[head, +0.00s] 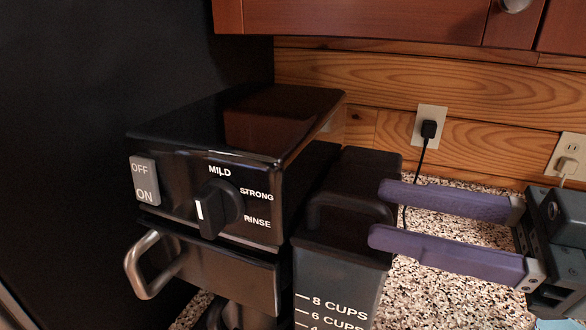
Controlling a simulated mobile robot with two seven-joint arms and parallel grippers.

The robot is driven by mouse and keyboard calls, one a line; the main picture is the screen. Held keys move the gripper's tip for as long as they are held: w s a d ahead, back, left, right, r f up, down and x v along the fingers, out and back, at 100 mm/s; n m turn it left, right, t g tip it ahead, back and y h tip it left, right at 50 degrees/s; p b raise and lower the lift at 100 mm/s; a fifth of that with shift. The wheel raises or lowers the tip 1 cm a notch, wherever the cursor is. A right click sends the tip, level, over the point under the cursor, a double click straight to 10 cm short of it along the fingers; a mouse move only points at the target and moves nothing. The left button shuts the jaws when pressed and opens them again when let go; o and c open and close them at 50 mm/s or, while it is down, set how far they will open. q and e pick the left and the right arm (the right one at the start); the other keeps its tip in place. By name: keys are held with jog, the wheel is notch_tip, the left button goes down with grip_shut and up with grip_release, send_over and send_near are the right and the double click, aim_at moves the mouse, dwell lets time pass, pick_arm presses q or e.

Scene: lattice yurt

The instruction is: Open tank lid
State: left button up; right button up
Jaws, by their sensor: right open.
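The coffee machine (222,140) stands on the left of the counter, with an off/on switch, a black knob and a metal-handled holder on its front. Its water tank (320,275), marked in cups, stands at its right side. The tank's dark lid (350,168) lies flat on top and looks shut, with a raised loop handle (345,205) near the front. My right gripper (375,212) comes in from the right with two purple fingers spread apart. Its fingertips are at the right edge of the tank top, close to the handle; contact cannot be told. My left gripper is not in view.
Red-brown cabinets (380,18) hang above. A black plug and cord (428,130) hang from the wall outlet behind the tank. A second outlet (567,158) is at the right. The speckled counter (440,290) is clear right of the tank. A dark surface fills the left.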

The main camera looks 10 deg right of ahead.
aim_at(352, 196)
jog(key=p+x, duration=0.1)
jog(key=x, duration=0.4)
jog(key=shift+d, duration=0.1)
grip_shut()
dwell(1.3)
